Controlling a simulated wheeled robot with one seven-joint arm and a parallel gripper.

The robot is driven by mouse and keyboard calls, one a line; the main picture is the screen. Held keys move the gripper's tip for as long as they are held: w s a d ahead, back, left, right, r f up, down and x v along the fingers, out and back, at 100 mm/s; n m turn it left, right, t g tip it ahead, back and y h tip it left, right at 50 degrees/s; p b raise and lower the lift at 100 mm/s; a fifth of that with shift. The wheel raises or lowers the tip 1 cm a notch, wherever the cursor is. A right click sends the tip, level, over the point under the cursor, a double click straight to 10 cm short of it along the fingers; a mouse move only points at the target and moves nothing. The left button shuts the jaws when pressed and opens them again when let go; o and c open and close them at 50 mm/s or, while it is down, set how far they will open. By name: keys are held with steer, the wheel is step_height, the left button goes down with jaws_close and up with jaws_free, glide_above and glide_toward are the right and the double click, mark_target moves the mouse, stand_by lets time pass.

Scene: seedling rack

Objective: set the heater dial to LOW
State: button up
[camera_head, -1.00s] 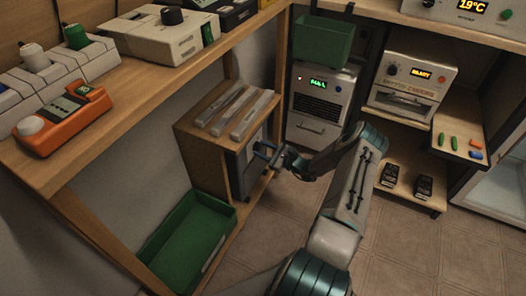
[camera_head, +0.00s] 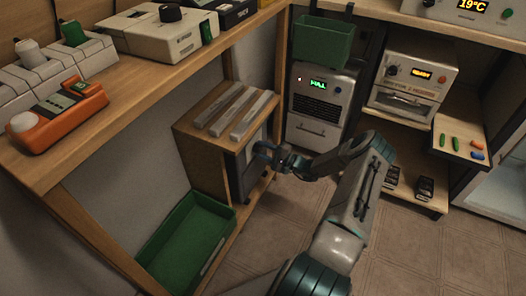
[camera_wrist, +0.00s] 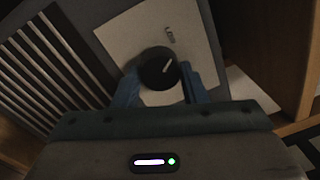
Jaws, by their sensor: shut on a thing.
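The heater dial (camera_wrist: 156,72) is a round black knob with a white pointer line, on a pale plate in the wrist view. The pointer slants to the upper right. A small mark, too blurred to read, is on the plate above the dial. My gripper (camera_wrist: 160,80) has its blue fingers on either side of the dial and is shut on it. The heater (camera_wrist: 88,38) is a dark grey panel with a slotted grille left of the dial. In the head view my gripper (camera_head: 266,151) is at the heater's front, and the dial is hidden there.
A wooden cabinet (camera_head: 196,160) with pale bars on top is around the heater. A green tray (camera_head: 190,240) lies below it at the left. A wooden bench (camera_head: 130,95) overhangs the left side. A unit with a green display (camera_head: 321,105) stands behind. Tiled floor is free at the lower right.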

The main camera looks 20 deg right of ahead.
steer(key=shift+d+n, duration=0.1)
steer(key=shift+n, duration=0.8)
steer(key=o, duration=1)
steer(key=shift+c, duration=0.2)
steer(key=shift+s, duration=0.1)
steer(key=p+v, duration=0.2)
steer(key=v, duration=1.1)
steer(key=shift+s+d, duration=0.15)
steer(key=shift+d, duration=0.2)
